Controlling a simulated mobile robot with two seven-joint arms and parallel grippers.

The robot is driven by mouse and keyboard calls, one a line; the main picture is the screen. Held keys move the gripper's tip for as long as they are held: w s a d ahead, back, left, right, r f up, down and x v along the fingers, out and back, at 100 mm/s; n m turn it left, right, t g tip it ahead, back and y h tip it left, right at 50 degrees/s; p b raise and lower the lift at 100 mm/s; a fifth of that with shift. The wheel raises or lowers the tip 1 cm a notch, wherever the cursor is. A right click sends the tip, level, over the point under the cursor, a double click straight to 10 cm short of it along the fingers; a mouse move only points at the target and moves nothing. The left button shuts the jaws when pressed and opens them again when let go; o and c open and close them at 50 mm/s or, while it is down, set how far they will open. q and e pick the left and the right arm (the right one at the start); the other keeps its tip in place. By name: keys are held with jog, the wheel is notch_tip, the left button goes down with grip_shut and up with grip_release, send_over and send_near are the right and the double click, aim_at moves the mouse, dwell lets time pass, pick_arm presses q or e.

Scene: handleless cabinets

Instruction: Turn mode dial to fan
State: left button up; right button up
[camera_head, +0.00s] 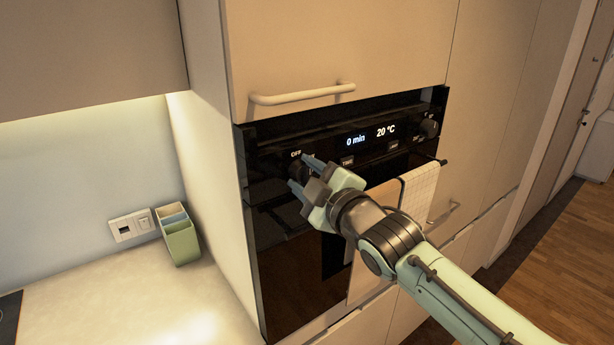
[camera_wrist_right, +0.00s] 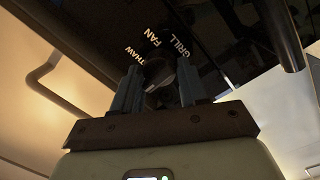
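The black mode dial (camera_head: 296,168) sits at the left end of the oven's control panel, under a small "OFF" label. In the right wrist view the round dial (camera_wrist_right: 158,73) shows with the words THAW, FAN and GRILL printed beyond it. My right gripper (camera_head: 303,172) is at the dial, its two fingers apart. In the wrist view its fingers (camera_wrist_right: 158,82) stand on either side of the dial; I cannot tell whether they touch it. The dial's pointer position is not clear. My left gripper is not in view.
The built-in black oven (camera_head: 290,275) has a display (camera_head: 356,141) reading 0 min and 20 °C, and a second knob (camera_head: 429,129) at right. A towel (camera_head: 419,190) hangs on its handle. A cabinet handle (camera_head: 300,95) juts out above. A small container (camera_head: 180,240) stands on the left counter.

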jog(key=shift+m, duration=0.4)
jog(key=m, duration=0.2)
jog(key=shift+m, duration=0.4)
jog(key=m, duration=0.2)
jog(key=shift+m, duration=0.3)
jog(key=m, duration=0.3)
jog(key=shift+w+g, duration=0.1)
jog(key=shift+g, duration=0.3)
jog(key=m, duration=0.4)
jog(key=shift+d+m+g, duration=0.1)
jog(key=shift+m+g, duration=0.2)
jog(key=shift+g, duration=0.1)
jog(key=m+y, duration=0.1)
jog(key=m, duration=0.3)
jog(key=shift+d, duration=0.1)
jog(key=m, duration=0.4)
jog(key=shift+w+g, duration=0.1)
jog(key=shift+g, duration=0.2)
jog(key=shift+m, duration=0.3)
